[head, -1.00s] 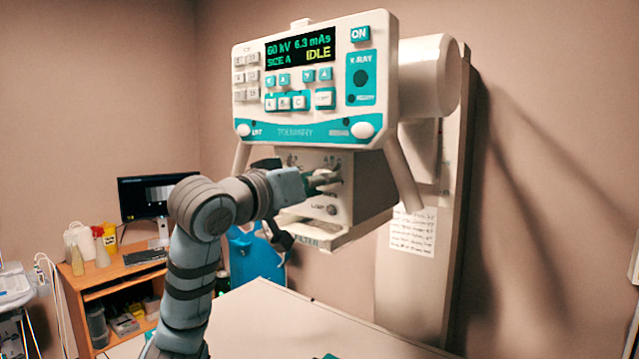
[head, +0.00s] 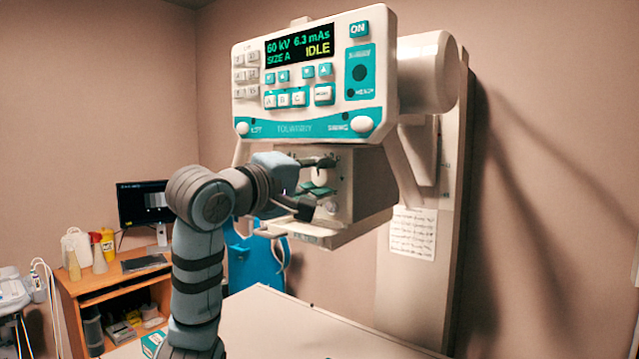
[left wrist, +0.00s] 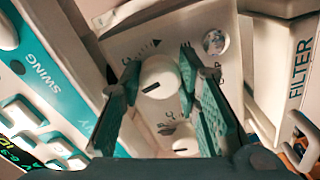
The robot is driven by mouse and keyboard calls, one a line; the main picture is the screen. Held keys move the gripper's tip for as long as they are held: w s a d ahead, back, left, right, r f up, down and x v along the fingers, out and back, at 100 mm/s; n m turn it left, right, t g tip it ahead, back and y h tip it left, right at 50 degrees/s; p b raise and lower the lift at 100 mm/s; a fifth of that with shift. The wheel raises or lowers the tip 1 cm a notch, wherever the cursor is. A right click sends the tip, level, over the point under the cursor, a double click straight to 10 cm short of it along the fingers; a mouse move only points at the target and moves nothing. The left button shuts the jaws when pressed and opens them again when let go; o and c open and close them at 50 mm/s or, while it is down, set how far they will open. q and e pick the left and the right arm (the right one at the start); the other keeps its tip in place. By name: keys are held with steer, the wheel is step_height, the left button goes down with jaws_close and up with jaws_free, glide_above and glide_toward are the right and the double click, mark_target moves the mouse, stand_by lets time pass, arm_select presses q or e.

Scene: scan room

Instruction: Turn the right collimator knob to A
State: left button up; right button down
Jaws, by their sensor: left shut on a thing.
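The collimator box (head: 362,190) hangs under the x-ray control panel. In the left wrist view, a round white knob (left wrist: 160,76) with a dark pointer line sits on its face, beside a printed scale. A second white knob (left wrist: 185,146) lies nearer the gripper's base. My left gripper (left wrist: 161,70) has its two green-padded fingers on either side of the first knob, shut on it. In the head view my left gripper (head: 322,176) is at the collimator's front, fingers one above the other, hiding much of the face. The knob's scale letters are hard to read. My right gripper is not in view.
The control panel (head: 300,110) is close above my left gripper, its screen reading IDLE. The filter ledge (head: 310,232) juts out just below. A pale table (head: 290,325) is beneath. A desk (head: 125,277) with a monitor (head: 143,202) stands at the left.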

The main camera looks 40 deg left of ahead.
arm_select(q)
steer(key=shift+n, duration=0.7)
steer(key=o, duration=1.2)
steer(key=shift+c, duration=0.2)
steer(key=s, duration=1.1)
steer(key=shift+s, duration=0.35)
steer(key=shift+s+d, duration=0.1)
